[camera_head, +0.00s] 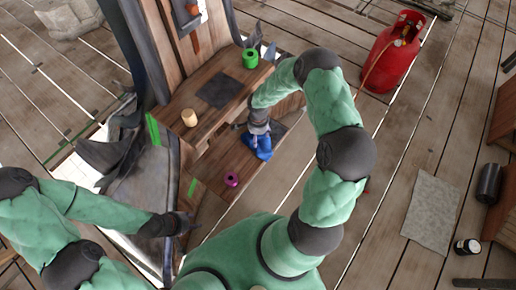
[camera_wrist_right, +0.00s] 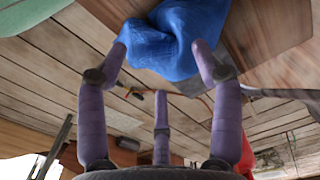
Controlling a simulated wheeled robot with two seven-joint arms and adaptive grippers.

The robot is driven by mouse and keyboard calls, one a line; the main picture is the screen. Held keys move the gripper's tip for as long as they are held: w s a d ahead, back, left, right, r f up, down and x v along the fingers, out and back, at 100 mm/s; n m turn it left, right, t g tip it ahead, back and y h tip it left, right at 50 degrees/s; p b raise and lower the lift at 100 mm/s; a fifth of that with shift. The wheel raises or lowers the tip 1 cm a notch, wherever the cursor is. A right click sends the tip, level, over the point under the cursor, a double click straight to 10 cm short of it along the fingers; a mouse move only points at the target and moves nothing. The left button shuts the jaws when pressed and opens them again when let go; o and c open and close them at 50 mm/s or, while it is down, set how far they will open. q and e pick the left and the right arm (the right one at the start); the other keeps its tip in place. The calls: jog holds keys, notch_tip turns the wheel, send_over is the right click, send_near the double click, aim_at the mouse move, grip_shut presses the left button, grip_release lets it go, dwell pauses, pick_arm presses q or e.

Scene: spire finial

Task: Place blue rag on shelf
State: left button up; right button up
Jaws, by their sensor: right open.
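The blue rag (camera_head: 258,146) is a crumpled cloth on the lower wooden board (camera_head: 212,160) of the shelf unit. It also shows at the top of the right wrist view (camera_wrist_right: 172,38). My right gripper (camera_head: 257,134) is right at the rag from above, and partly hides it. Its purple fingers are spread open, with two fingertips at the rag's sides in the wrist view; I cannot tell if they touch. The upper wooden shelf (camera_head: 180,108) lies further back. My left gripper (camera_head: 188,222) is left of the lower board, away from the rag; its fingers are too small to read.
The upper shelf holds a dark mat (camera_head: 219,90), a green roll (camera_head: 250,58) and a beige cup (camera_head: 189,117). A magenta roll (camera_head: 231,179) sits on the lower board, in front of the rag. A red gas cylinder (camera_head: 393,52) stands on the floor at right.

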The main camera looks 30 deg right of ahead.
notch_tip(320, 180, up, 7)
jog(key=shift+r, duration=0.2)
dwell(0.6)
jog(key=s+a+f+n+y+p, duration=0.1)
jog(key=s+a+f+n+y, duration=0.2)
jog(key=a, duration=0.4)
jog(key=s+a+f+n+p, duration=0.1)
jog(key=s+a+n+p, duration=0.1)
jog(key=s+a+n, duration=0.35)
jog(key=s+a+n+y+p, duration=0.1)
jog(key=s+a+n+p, duration=0.1)
jog(key=s+a+n, duration=0.2)
jog(key=s+a, duration=0.3)
jog(key=s, duration=0.2)
jog(key=shift+s+a+f, duration=0.15)
jog(key=shift+s+a, duration=0.05)
jog(key=shift+a, duration=0.15)
jog(key=shift+n, duration=0.25)
